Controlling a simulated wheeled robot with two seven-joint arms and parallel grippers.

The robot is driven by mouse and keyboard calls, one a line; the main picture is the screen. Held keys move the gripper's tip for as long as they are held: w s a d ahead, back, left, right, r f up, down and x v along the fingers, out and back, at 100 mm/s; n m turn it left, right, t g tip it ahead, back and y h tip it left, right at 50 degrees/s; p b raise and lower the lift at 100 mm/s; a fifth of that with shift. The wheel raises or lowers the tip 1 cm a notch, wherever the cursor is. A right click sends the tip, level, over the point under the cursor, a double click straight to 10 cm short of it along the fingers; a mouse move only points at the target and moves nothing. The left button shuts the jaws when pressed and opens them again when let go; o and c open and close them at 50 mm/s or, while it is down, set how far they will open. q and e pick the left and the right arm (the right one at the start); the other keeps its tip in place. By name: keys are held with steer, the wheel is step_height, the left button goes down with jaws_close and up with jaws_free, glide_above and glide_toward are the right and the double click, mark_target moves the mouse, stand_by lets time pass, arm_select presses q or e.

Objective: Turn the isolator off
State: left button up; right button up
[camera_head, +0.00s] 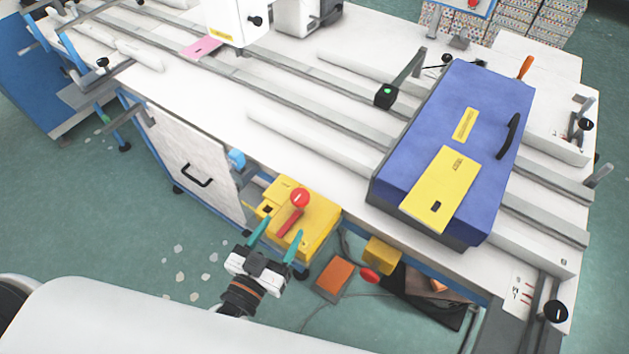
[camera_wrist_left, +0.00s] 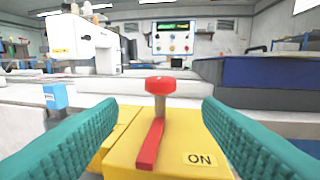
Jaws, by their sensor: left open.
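The isolator is a yellow box (camera_head: 318,217) below the front edge of the white table. It has a red lever (camera_head: 289,222) and a red round knob (camera_head: 299,197) on a post. In the left wrist view the red lever (camera_wrist_left: 150,144) points toward me, with an "ON" label (camera_wrist_left: 199,159) to its right. The red knob (camera_wrist_left: 160,86) stands upright between my fingers. My left gripper (camera_head: 277,243) is open, its teal fingers on either side of the lever and apart from it. My right gripper is not in view.
The white table (camera_head: 300,90) carries rails and a blue box with a yellow panel (camera_head: 440,190). A smaller yellow box with a red button (camera_head: 370,275) and an orange box (camera_head: 334,279) are to the right. A blue part (camera_head: 237,159) is left of the isolator. Open floor lies left.

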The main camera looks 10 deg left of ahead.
mark_target(303, 192)
arm_select(q)
steer(key=shift+w+d+r+p, duration=0.1)
steer(key=shift+w+p, duration=0.05)
steer(key=shift+w, duration=0.45)
steer(key=shift+w+d+r+p, duration=0.1)
steer(key=shift+w+p, duration=0.05)
steer(key=shift+w, duration=0.45)
steer(key=w, duration=0.2)
steer(key=w+d+p, duration=0.1)
steer(key=w, duration=0.4)
steer(key=shift+w+d+f, duration=0.1)
steer(key=shift+w+d, duration=0.1)
steer(key=shift+d, duration=0.05)
steer(key=shift+w+d, duration=0.15)
steer(key=shift+w, duration=0.5)
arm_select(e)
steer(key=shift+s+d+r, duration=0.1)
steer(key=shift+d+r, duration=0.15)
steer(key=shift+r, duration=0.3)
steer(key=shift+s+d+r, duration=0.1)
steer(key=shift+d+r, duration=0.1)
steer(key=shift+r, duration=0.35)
arm_select(q)
steer(key=shift+c, duration=0.2)
jaws_close()
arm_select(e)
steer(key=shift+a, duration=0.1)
arm_select(q)
steer(key=shift+p, duration=0.3)
